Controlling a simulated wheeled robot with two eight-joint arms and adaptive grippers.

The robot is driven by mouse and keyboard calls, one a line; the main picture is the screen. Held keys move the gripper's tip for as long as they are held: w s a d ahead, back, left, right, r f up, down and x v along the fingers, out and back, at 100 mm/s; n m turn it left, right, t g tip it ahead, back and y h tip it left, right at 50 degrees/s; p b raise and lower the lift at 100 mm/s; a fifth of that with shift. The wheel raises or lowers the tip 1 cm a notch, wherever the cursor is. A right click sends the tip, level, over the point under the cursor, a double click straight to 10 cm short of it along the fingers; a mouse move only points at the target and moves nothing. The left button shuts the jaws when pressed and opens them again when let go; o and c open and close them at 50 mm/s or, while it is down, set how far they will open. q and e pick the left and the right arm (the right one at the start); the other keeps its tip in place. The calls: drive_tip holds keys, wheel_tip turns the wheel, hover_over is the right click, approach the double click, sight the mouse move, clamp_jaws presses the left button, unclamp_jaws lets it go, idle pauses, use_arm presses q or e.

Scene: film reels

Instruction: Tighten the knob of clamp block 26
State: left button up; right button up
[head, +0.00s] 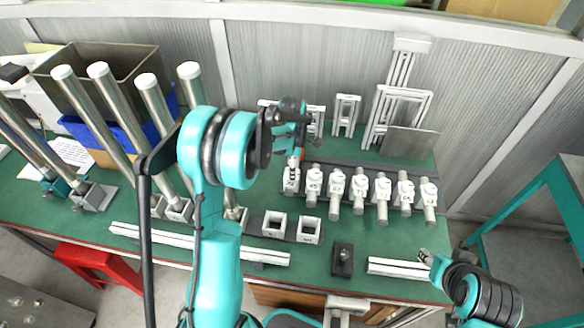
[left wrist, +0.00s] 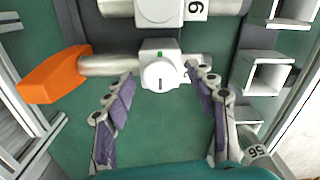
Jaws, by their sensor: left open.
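The block sits on a metal rod with an orange end (left wrist: 52,75). Its number is mostly hidden, so I cannot confirm that it is 26. My left gripper (head: 292,145) is open above this block. In the left wrist view its two purple-padded fingers (left wrist: 163,84) stand apart on either side of the knob. My right gripper (head: 426,257) is near the table's front right, its fingers too small to judge.
Another numbered block (left wrist: 160,8) is close beside this one. Several more clamp blocks (head: 358,186) continue the row rightward. Square frame pieces (head: 310,229), a dark block (head: 342,260) and white rails (head: 398,267) lie in front. Tall metal tubes (head: 150,100) stand at left.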

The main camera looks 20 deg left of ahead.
use_arm(q)
drive_tip(key=c, duration=1.2)
drive_tip(key=shift+o, duration=0.2)
